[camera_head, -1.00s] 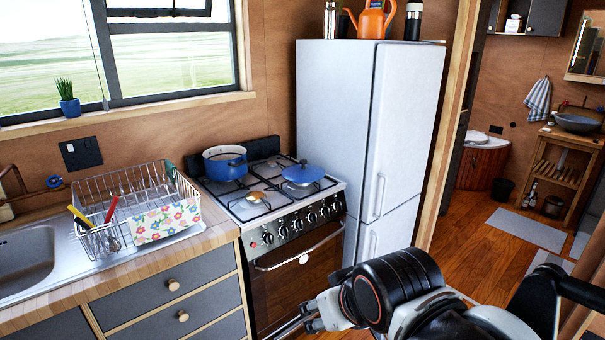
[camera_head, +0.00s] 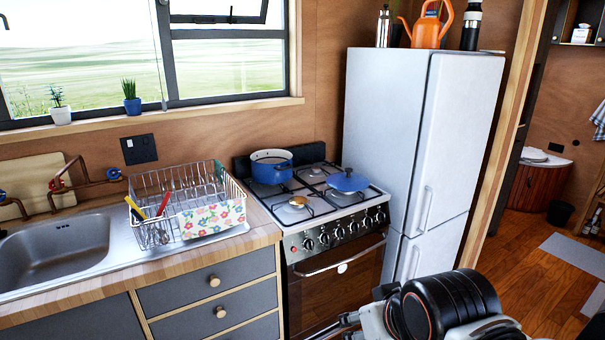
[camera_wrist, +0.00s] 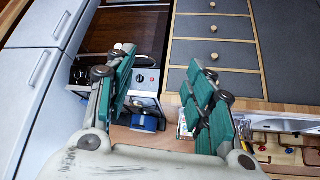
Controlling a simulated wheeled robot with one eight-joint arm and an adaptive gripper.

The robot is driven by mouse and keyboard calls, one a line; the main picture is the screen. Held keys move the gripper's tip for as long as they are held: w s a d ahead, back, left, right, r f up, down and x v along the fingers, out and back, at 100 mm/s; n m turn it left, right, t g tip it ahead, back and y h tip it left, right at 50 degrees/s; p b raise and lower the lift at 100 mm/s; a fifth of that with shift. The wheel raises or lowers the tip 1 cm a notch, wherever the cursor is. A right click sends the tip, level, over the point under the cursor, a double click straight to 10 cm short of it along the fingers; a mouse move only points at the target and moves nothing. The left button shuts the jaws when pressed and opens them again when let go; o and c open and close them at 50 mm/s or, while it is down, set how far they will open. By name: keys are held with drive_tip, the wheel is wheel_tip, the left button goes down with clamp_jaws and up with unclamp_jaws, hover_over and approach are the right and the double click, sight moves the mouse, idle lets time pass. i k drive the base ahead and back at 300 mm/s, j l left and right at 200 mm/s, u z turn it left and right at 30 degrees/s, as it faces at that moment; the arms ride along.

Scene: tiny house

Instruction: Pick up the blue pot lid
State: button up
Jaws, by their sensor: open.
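The blue pot lid (camera_head: 347,180) has a dark knob on top and lies on the right front part of the stove (camera_head: 310,222). A blue pot (camera_head: 271,167) stands at the stove's back left; it also appears in the wrist view (camera_wrist: 146,124). My gripper shows in the wrist view (camera_wrist: 161,60) with its two green-padded fingers wide apart and nothing between them. In the head view, only part of it shows at the bottom edge, in front of the oven and below the lid. I cannot make out the lid in the wrist view, where the left finger covers part of the stove.
The fridge (camera_head: 410,140) stands just right of the stove. A wire dish rack (camera_head: 178,205) and sink (camera_head: 50,247) are on the counter to the left. An orange watering can (camera_head: 428,30) sits on the fridge.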

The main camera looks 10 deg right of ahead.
sight(345, 180)
drive_tip(key=i+l+z, duration=0.1)
drive_tip(key=i+l, duration=0.15)
drive_tip(key=i, duration=0.2)
drive_tip(key=i+l+z, duration=0.1)
drive_tip(key=i, duration=0.35)
drive_tip(key=i+l+z, duration=0.1)
drive_tip(key=i+l, duration=0.2)
drive_tip(key=i, duration=0.15)
drive_tip(key=i+l+z, duration=0.15)
drive_tip(key=i, duration=0.35)
